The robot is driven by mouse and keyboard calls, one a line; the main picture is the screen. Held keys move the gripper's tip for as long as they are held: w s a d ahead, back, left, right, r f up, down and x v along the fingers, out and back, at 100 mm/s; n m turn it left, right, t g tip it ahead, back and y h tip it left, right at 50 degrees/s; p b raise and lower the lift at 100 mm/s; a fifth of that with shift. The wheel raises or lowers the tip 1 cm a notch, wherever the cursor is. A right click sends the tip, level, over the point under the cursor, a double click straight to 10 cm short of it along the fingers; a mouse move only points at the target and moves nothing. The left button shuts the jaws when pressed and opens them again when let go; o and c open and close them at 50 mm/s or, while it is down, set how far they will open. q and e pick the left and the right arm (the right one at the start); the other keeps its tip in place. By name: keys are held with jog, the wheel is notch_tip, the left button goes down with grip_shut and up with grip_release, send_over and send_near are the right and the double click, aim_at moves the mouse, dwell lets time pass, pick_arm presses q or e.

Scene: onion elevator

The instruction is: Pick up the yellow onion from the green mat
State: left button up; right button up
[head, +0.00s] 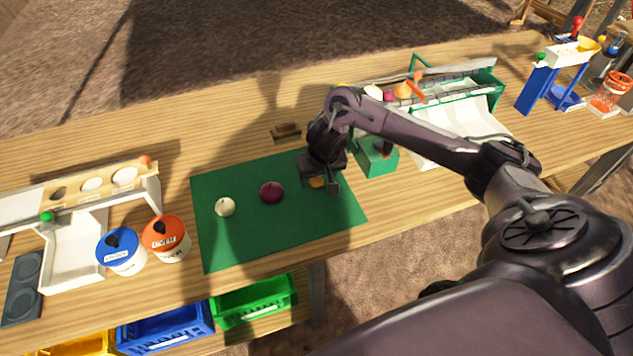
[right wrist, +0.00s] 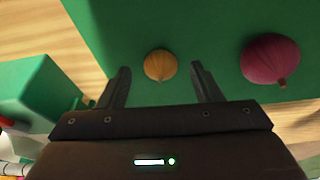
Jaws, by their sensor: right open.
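The yellow onion (head: 317,182) lies on the right part of the green mat (head: 235,245), partly hidden by my right gripper (head: 325,186) in the head view. In the right wrist view the yellow onion (right wrist: 159,65) shows just ahead of and between the two open fingers of my right gripper (right wrist: 160,80), with nothing held. A red-purple onion (head: 271,192) lies left of it on the mat; it also shows in the right wrist view (right wrist: 270,59). A white onion (head: 225,207) lies farther left on the mat. My left gripper is not in view.
A green box (head: 376,160) stands right beside the mat, close to my right gripper. Blue-lidded (head: 121,252) and orange-lidded (head: 166,238) tubs stand left of the mat. A small wooden piece (head: 286,131) lies behind it. A green-framed rack (head: 484,88) stands at the back right.

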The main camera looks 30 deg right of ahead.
jog(key=shift+w+f, duration=0.25)
jog(key=shift+f, duration=0.45)
jog(key=c, duration=1)
jog(key=shift+r, duration=0.1)
jog(key=shift+c, duration=0.2)
